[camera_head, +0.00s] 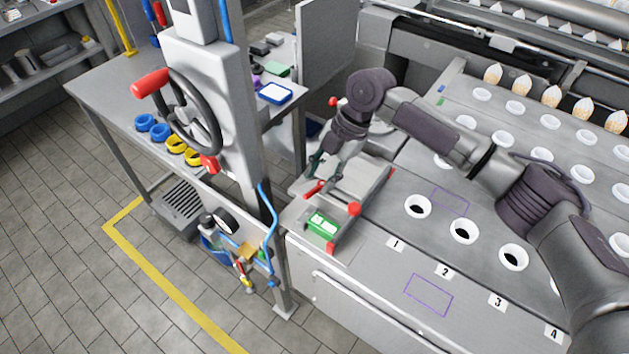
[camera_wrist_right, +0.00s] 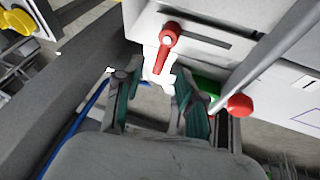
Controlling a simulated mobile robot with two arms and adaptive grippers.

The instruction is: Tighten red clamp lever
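The red clamp lever (camera_head: 315,189) lies on the grey fixture at the left end of the machine top. In the right wrist view it shows as a red lever with a round pivot (camera_wrist_right: 167,38), just beyond my fingertips. My right gripper (camera_head: 322,172) points down close above the lever in the head view. In the right wrist view my right gripper (camera_wrist_right: 152,78) has its fingers apart with nothing between them. The lever appears apart from the fingers; contact cannot be told for sure. My left gripper is not in view.
A red ball knob on a rod (camera_wrist_right: 239,105) stands right of the fingers. A green box (camera_head: 323,224) and a red knob (camera_head: 353,208) sit on the fixture. A grey column with a handwheel (camera_head: 190,110) stands to the left. Numbered holes (camera_head: 463,231) lie to the right.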

